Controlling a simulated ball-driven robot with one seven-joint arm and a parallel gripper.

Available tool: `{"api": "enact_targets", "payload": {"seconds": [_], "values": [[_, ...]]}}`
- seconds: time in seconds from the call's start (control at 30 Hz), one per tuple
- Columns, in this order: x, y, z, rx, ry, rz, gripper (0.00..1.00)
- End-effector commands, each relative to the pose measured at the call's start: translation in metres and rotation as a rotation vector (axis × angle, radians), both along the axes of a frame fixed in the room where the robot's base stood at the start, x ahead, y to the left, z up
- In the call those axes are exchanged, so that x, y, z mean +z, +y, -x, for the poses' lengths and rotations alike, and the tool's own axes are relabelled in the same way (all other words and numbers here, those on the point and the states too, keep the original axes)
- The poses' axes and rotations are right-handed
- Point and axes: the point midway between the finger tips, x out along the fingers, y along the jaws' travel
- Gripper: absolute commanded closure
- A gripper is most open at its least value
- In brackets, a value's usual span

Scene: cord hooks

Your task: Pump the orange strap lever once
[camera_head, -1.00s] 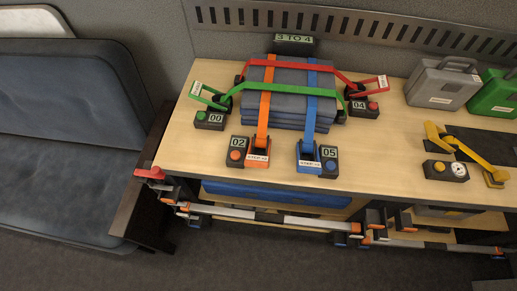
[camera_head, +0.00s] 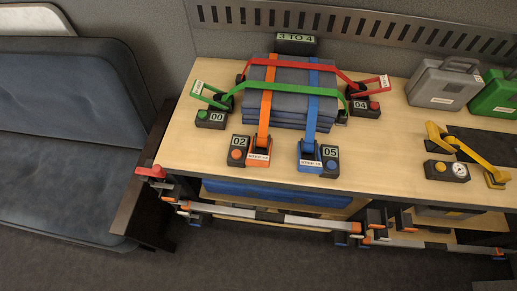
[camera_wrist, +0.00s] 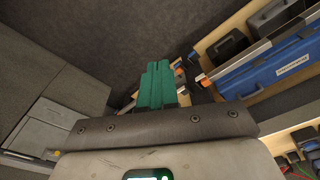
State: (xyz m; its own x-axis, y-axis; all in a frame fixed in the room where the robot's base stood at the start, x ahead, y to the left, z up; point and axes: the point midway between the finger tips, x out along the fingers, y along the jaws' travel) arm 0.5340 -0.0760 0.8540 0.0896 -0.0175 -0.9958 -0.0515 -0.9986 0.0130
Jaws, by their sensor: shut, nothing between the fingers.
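The orange strap lever (camera_head: 259,147) sits at the front of the bench top, at the lower end of the orange strap (camera_head: 266,105). Beside it on its left is a black box with an orange button and a display reading 02 (camera_head: 238,150). The orange strap runs over a stack of grey pads (camera_head: 290,90). My gripper (camera_wrist: 157,70), with green fingers, shows only in the wrist view. Its fingers are together and empty, away from the lever, with dark floor behind them. The orange lever is not clearly visible in the wrist view.
The blue strap lever (camera_head: 312,159) with box 05 stands close to the right. Green (camera_head: 208,97) and red (camera_head: 372,85) levers flank the stack. A display reads 3 TO 4 (camera_head: 296,38). Clamps (camera_head: 270,217) line the bench front. Bare bench top (camera_head: 185,150) lies left.

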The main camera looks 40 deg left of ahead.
Motion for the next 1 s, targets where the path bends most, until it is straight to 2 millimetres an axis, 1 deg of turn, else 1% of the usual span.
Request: {"api": "enact_targets", "payload": {"seconds": [0.07,0.13,0.23,0.3,0.37,0.4,0.47,0.5,0.57,0.6,0.67,0.7,0.77,0.8,0.83,0.87,0.9,0.97,1.0], "values": [[0.0,0.006,-0.013,0.017,-0.002,-0.003,1.0],[0.001,0.016,-0.03,0.04,-0.003,-0.007,1.0],[0.002,0.037,-0.063,0.085,-0.004,-0.014,1.0],[0.005,0.057,-0.088,0.12,-0.003,-0.019,1.0],[0.009,0.076,-0.108,0.15,0.0,-0.023,1.0],[0.012,0.09,-0.121,0.17,0.001,-0.025,1.0],[0.017,0.112,-0.14,0.199,0.001,-0.028,1.0],[0.021,0.127,-0.151,0.22,0.003,-0.029,1.0],[0.029,0.152,-0.167,0.251,0.006,-0.032,1.0],[0.034,0.169,-0.177,0.271,0.006,-0.032,1.0],[0.044,0.195,-0.19,0.3,0.008,-0.033,1.0],[0.051,0.214,-0.198,0.32,0.009,-0.033,1.0],[0.063,0.242,-0.208,0.349,0.01,-0.033,1.0],[0.071,0.261,-0.214,0.369,0.011,-0.032,1.0],[0.078,0.276,-0.217,0.383,0.012,-0.032,1.0],[0.085,0.291,-0.22,0.399,0.013,-0.032,1.0],[0.094,0.311,-0.223,0.419,0.013,-0.031,1.0],[0.11,0.341,-0.227,0.447,0.013,-0.029,1.0],[0.12,0.361,-0.227,0.467,0.015,-0.027,1.0]]}}
